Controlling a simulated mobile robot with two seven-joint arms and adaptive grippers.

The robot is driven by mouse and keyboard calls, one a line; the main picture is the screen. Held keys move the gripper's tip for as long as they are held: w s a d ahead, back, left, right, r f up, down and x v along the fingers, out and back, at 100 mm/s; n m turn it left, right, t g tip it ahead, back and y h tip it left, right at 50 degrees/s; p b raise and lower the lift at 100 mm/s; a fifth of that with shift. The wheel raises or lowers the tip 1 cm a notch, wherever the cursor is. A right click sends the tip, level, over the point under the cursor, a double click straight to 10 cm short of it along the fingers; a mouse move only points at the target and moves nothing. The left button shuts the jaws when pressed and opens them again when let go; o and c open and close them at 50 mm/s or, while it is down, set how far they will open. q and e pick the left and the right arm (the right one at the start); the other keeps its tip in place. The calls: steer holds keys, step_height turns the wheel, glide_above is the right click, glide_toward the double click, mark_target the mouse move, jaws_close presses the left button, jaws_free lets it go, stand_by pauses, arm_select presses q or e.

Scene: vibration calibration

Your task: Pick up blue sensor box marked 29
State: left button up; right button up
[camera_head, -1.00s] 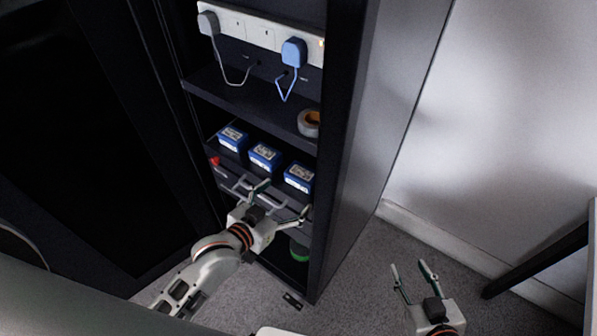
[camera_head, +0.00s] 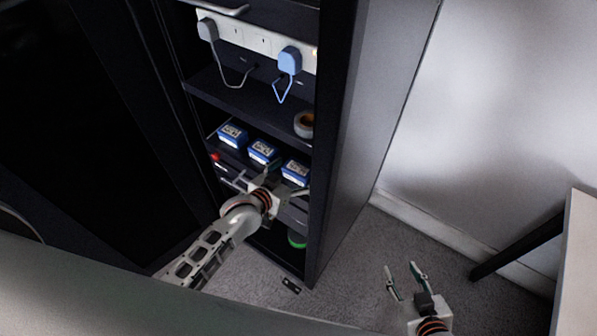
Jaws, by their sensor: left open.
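Three blue sensor boxes with white labels stand in a row on the middle shelf of the dark cabinet: a left box (camera_head: 232,135), a middle box (camera_head: 262,151) and a right box (camera_head: 296,171). The labels are too small to read, so I cannot tell which is marked 29. My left gripper (camera_head: 284,177) is open, just in front of the middle and right boxes, its fingers reaching toward the shelf. It holds nothing, and whether it touches a box is unclear. My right gripper (camera_head: 405,277) is open and empty above the floor, right of the cabinet.
A white power strip (camera_head: 262,41) with a grey plug (camera_head: 207,29) and a blue plug (camera_head: 289,60) is on the upper shelf. A tape roll (camera_head: 304,124) lies below it. A green item (camera_head: 297,239) stands low in the cabinet. A table (camera_head: 577,265) is at the right.

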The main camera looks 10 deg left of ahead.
arm_select(q)
steer(key=shift+x, duration=0.9)
steer(key=c, duration=1.3)
steer(key=shift+r, duration=0.2)
